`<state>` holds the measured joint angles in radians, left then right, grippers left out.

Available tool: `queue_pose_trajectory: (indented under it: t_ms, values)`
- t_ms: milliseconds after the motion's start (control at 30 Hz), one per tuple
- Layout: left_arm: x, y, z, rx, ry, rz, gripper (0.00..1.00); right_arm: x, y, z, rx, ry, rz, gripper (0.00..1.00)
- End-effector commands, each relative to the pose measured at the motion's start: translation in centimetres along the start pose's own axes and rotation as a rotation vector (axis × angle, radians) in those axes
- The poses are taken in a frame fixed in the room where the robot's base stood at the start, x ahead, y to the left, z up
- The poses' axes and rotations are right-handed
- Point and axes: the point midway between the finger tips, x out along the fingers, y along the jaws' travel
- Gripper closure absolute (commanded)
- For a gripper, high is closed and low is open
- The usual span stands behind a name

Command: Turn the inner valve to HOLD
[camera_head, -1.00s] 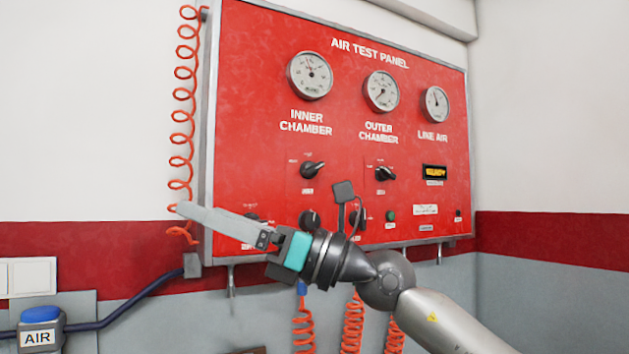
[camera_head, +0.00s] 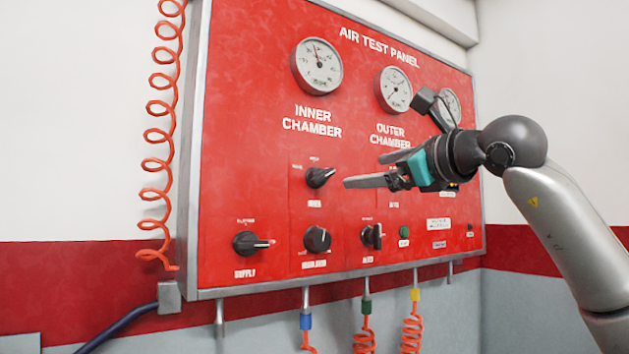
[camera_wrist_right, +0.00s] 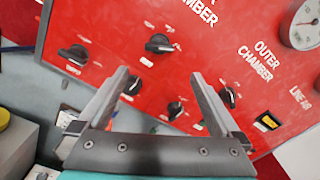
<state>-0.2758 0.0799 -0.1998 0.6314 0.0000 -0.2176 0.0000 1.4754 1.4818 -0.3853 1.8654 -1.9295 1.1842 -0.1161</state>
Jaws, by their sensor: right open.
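The inner valve is a black knob (camera_head: 319,177) under the INNER CHAMBER lettering on the red panel (camera_head: 240,120). Its light-tipped pointer points right and slightly up. The small labels around it are too blurred to read. My right gripper (camera_head: 364,171) is open and empty, just right of the knob and in front of the panel, apart from the knob. In the right wrist view the inner knob (camera_wrist_right: 160,43) shows beyond the gap between the open fingers (camera_wrist_right: 161,78). The outer valve knob (camera_wrist_right: 228,97) shows there too; the gripper hides it in the head view. My left gripper is not in view.
A supply knob (camera_head: 251,243), a regulator knob (camera_head: 317,239) and another knob (camera_head: 372,236) line the lower panel. Gauges, including the inner chamber gauge (camera_head: 317,66), sit above. An orange coiled hose (camera_head: 157,135) hangs at the left. Room in front of the left panel is clear.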

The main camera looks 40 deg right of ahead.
Motion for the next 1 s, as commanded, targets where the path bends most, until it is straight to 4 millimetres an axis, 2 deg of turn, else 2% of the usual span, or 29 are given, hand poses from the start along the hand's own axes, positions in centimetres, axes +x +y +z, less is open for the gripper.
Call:
queue_pose_trajectory:
  t_ms: [100,267,500,700,833,1000]
  values:
    - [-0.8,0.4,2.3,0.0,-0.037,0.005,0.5,1.7,0.1,0.1,0.001,0.002,0.005,0.0]
    - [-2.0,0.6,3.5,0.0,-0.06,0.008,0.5,5.0,0.1,0.2,0.001,0.003,0.007,0.0]
    - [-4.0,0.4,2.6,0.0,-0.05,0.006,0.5,10.2,0.1,0.3,0.002,0.002,0.007,0.0]
    - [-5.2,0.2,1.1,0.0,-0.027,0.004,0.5,13.3,0.1,0.2,0.001,0.002,0.005,0.0]
    - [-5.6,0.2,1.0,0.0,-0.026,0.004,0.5,14.4,0.1,0.1,0.001,0.0,0.005,0.0]
    - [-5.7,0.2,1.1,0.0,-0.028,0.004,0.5,14.8,0.2,0.0,0.0,0.0,0.003,0.0]
